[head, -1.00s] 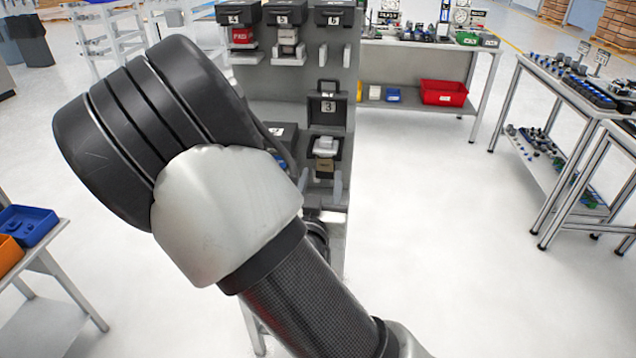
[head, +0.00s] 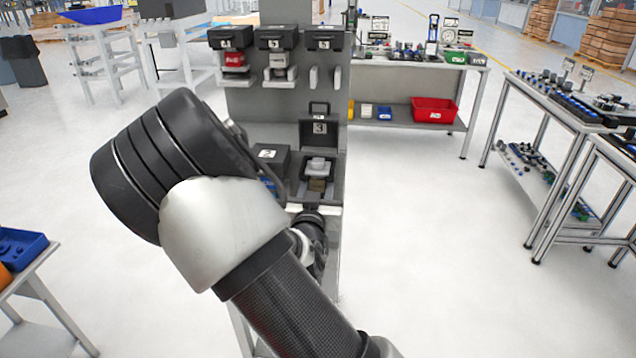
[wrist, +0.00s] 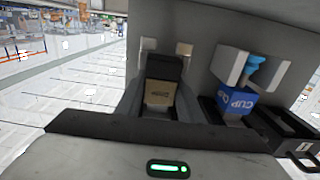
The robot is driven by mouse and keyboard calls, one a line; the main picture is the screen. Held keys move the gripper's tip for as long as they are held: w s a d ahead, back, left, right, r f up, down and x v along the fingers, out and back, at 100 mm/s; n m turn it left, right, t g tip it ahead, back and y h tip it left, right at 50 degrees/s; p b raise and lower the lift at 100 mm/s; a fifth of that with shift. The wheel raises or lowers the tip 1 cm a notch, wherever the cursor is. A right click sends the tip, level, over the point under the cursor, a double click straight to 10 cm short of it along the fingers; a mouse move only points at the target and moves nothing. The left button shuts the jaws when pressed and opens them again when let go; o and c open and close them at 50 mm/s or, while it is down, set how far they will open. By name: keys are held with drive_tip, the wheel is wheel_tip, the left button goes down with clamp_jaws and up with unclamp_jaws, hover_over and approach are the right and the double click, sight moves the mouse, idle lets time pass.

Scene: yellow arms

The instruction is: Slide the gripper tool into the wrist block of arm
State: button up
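In the head view a grey tool rack (head: 290,130) stands ahead. A tool with a beige label (head: 317,184) sits in its lower bay, below an open lid marked 3. The same tool shows with a brown label (wrist: 160,94) in a dark holder in the wrist view. A tool with a blue CUP label (wrist: 236,101) sits to its right between white prongs. My dark wrist block (wrist: 150,126), with a lit green strip behind it, faces the brown-labelled tool from below in the picture, apart from it. No gripper fingers show on it.
Upper bays hold a red-labelled tool (head: 234,62) and a grey one (head: 279,70); the bay right of them shows only bare white prongs (head: 314,77). A table with a red bin (head: 434,110) stands behind, and parts tables stand at right. The floor between is clear.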

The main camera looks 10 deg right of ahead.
drive_tip(key=c, duration=0.7)
drive_tip(key=shift+r, duration=0.1)
clamp_jaws()
drive_tip(key=shift+r, duration=0.35)
drive_tip(key=shift+b, duration=0.3)
drive_tip(key=shift+s+a, duration=0.15)
drive_tip(key=shift+s, duration=0.2)
drive_tip(key=shift+s+a, duration=0.1)
drive_tip(key=shift+s, duration=0.25)
drive_tip(key=shift+s, duration=0.25)
idle(0.6)
drive_tip(key=shift+s+a, duration=0.1)
drive_tip(key=shift+s, duration=0.05)
